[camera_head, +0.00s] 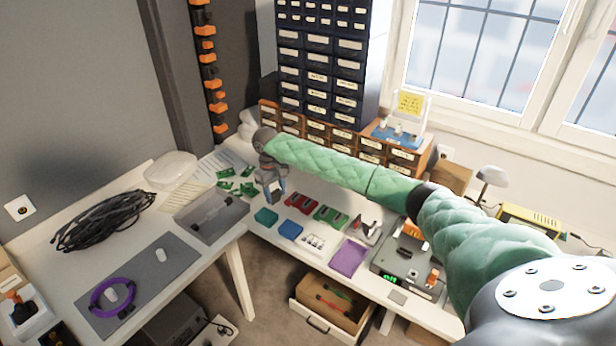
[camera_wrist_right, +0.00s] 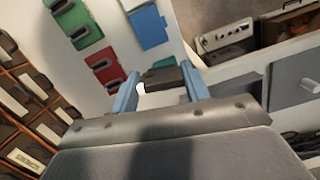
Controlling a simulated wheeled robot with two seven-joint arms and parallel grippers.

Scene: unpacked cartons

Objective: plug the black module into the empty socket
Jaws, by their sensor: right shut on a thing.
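My right gripper (camera_head: 270,188) hangs over the back of the white bench, at the far end of my green-sleeved arm. In the right wrist view its two blue fingers (camera_wrist_right: 160,88) are shut on a small black module (camera_wrist_right: 160,76). The module is held between the fingertips, apart from the boards. A red board (camera_head: 301,203) and a green board (camera_head: 331,216) lie to the right of the gripper in the head view. In the wrist view the red board (camera_wrist_right: 104,66) and green board (camera_wrist_right: 85,29) each carry a dark part. I cannot tell which socket is empty. My left gripper is out of view.
Teal (camera_head: 266,216) and blue (camera_head: 290,230) blocks lie in front of the gripper. A purple tray (camera_head: 349,257) and a grey device (camera_head: 405,265) stand farther right. Drawer cabinets (camera_head: 320,60) rise behind. A grey open box (camera_head: 212,217) sits to the left.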

